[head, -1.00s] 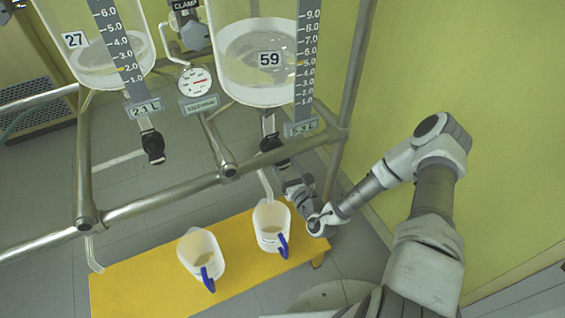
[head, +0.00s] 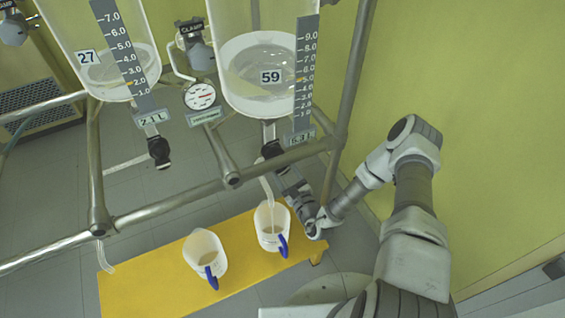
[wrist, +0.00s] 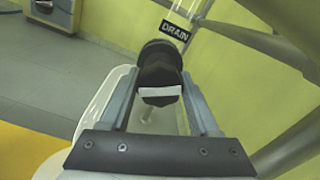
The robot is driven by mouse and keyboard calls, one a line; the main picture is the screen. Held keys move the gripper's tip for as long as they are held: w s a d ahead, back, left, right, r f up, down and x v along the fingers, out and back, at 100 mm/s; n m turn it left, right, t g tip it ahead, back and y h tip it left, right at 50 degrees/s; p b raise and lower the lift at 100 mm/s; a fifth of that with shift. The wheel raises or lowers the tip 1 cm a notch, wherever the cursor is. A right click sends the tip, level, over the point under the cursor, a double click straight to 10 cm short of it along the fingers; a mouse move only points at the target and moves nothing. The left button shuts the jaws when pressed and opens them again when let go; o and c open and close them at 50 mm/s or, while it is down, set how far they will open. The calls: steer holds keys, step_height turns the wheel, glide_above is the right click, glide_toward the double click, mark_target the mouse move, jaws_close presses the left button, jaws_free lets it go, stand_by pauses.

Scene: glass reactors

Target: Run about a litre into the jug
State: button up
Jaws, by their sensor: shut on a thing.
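Reactor 59 (head: 238,70) is a clear vessel holding liquid, with a scale strip (head: 305,75) and a small level plate below it, too blurred to read surely. My gripper (wrist: 158,100) is shut on the black drain valve knob (wrist: 160,75), which has a white bar; a DRAIN label (wrist: 175,31) shows behind it. In the head view my gripper (head: 281,172) is at the valve below reactor 59. A pale outlet tube (head: 266,190) hangs down to the right jug (head: 270,215), white with a blue handle, on the yellow bench (head: 140,290). The amount in the jug is unclear.
A second white jug (head: 202,247) with a blue handle stands left on the bench. Reactor 27 (head: 65,35), with its own black valve (head: 159,152) and a 2.1 L plate, is at left. Steel frame rails (head: 165,208) cross in front. A gauge (head: 200,96) hangs between the vessels.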

steer(key=n+p, duration=0.1)
steer(key=n, duration=0.1)
steer(key=n+p, duration=0.2)
steer(key=shift+r+n, duration=0.2)
steer(key=shift+n, duration=0.1)
steer(key=n+p, duration=0.2)
steer(key=n, duration=0.2)
steer(key=shift+n, duration=0.3)
steer(key=n+p, duration=0.2)
steer(key=n, duration=0.2)
steer(key=shift+f, duration=0.15)
steer(key=shift+n+p, duration=0.45)
steer(key=shift+n, duration=1.35)
steer(key=shift+f+n, duration=0.1)
steer(key=shift+n, duration=0.2)
steer(key=o, duration=1.4)
steer(key=shift+s+d, duration=0.1)
steer(key=shift+s, duration=0.1)
